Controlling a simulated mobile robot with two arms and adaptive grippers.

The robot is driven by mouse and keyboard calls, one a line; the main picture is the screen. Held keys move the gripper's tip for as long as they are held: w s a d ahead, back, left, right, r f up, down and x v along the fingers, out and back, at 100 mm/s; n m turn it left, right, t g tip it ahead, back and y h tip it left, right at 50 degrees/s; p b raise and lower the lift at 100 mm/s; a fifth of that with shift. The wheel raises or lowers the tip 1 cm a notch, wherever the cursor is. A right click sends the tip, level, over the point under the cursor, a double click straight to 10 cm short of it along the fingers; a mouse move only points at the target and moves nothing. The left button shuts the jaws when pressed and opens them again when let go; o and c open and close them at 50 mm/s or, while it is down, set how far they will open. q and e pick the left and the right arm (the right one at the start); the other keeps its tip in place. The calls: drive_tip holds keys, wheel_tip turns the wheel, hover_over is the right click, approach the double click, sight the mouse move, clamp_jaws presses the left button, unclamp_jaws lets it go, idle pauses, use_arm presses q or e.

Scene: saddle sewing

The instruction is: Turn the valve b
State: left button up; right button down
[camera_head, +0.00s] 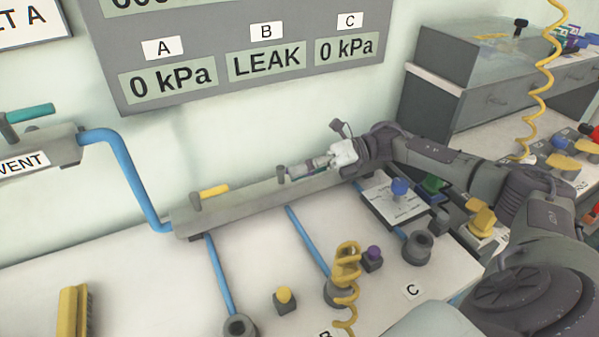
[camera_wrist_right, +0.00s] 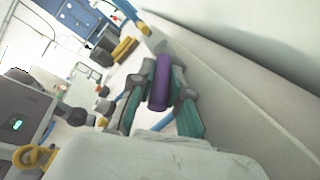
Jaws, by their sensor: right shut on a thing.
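The grey manifold bar (camera_head: 245,203) runs along the wall above the white bench. My right gripper (camera_head: 303,169) is at its middle valve, taken to be valve b, whose grey stem (camera_head: 281,173) shows just left of the fingers. In the right wrist view, a purple handle (camera_wrist_right: 162,82) sits between the teal-padded fingers of the same gripper (camera_wrist_right: 160,100), which is shut on it. The fingers hide this handle in the head view. The wall display (camera_head: 245,52) reads 0 kPa for A, LEAK for B and 0 kPa for C. My left gripper is not in view.
A valve with a yellow handle (camera_head: 215,190) stands on the bar's left end. Blue pipes (camera_head: 308,242) run from the bar to ports on the bench. A yellow coiled hose (camera_head: 347,262) rises at the B port. A yellow brush-like block (camera_head: 73,311) is at lower left.

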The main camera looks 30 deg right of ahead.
drive_tip(key=c, duration=1.4)
unclamp_jaws()
drive_tip(key=v, duration=1.2)
